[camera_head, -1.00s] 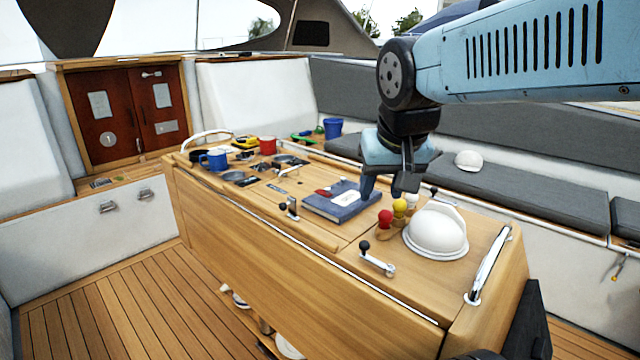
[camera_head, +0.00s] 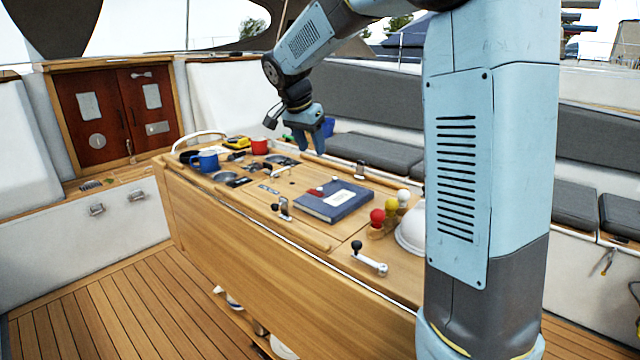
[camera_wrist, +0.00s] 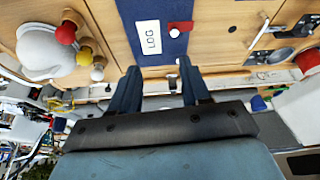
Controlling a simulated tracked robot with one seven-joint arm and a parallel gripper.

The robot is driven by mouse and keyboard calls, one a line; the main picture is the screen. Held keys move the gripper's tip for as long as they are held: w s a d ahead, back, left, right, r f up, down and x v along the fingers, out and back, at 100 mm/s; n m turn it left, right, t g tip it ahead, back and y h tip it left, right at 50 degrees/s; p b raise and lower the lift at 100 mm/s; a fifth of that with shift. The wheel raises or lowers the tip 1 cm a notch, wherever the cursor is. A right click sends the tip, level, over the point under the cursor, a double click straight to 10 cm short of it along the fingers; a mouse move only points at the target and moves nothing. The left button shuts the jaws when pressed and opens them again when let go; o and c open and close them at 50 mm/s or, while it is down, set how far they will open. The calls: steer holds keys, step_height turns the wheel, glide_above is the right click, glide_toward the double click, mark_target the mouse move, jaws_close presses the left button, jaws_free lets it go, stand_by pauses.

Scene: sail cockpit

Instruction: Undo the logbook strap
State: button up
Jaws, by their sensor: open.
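The dark blue logbook (camera_head: 338,203) lies flat on the wooden cockpit table, with a white label on its cover. A short red strap (camera_head: 316,191) shows at its far left edge. In the wrist view the logbook (camera_wrist: 165,52) is at top centre, its label reading LOG, and the red strap (camera_wrist: 181,27) has a pale round stud at its end. I cannot tell whether the strap is fastened. My gripper (camera_head: 311,147) is open and empty, above the table beyond the logbook and apart from it. In the wrist view its fingers (camera_wrist: 160,80) point toward the logbook.
Red, yellow and white knobs (camera_head: 391,204) stand right of the logbook, by a white dome (camera_head: 412,229) partly hidden behind my arm. A chrome crank (camera_head: 369,257) is in front. A blue mug (camera_head: 207,161) and red mug (camera_head: 260,146) stand at the far left.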

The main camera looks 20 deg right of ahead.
mark_target(319, 188)
steer(key=shift+m, duration=0.6)
steer(key=w+x, duration=0.1)
steer(key=x, duration=0.4)
steer(key=w+a+x, duration=0.1)
steer(key=x, duration=0.5)
steer(key=w+x, duration=0.1)
steer(key=x, duration=0.4)
steer(key=shift+a, duration=0.1)
